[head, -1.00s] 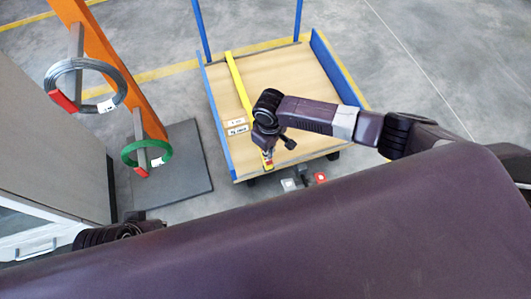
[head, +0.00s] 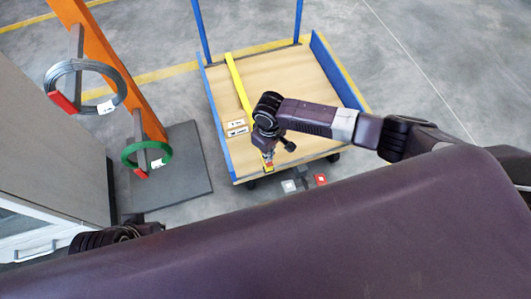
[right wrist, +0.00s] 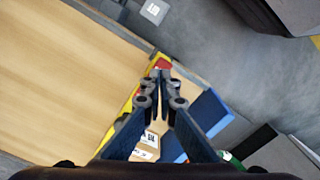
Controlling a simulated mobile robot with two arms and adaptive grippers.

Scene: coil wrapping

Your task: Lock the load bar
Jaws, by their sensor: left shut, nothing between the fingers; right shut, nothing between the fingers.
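The yellow load bar (head: 238,82) lies lengthwise across the wooden deck of the blue-sided cart (head: 297,79). In the head view my right gripper (head: 267,165) points down at the bar's near end, by the cart's near edge. In the right wrist view the right gripper (right wrist: 160,68) is shut and empty, its tips at a red piece (right wrist: 161,62) on the yellow bar. The fingers hide part of that end, and I cannot tell whether they touch it. Only a dark part of my left arm shows at lower left; its fingers are not visible.
An orange post (head: 108,62) carries a grey wire coil (head: 65,68) and a green coil (head: 130,161) on arms, left of the cart. A grey cabinet (head: 45,140) stands at far left. Small white and red items (head: 320,179) are by the cart's near edge.

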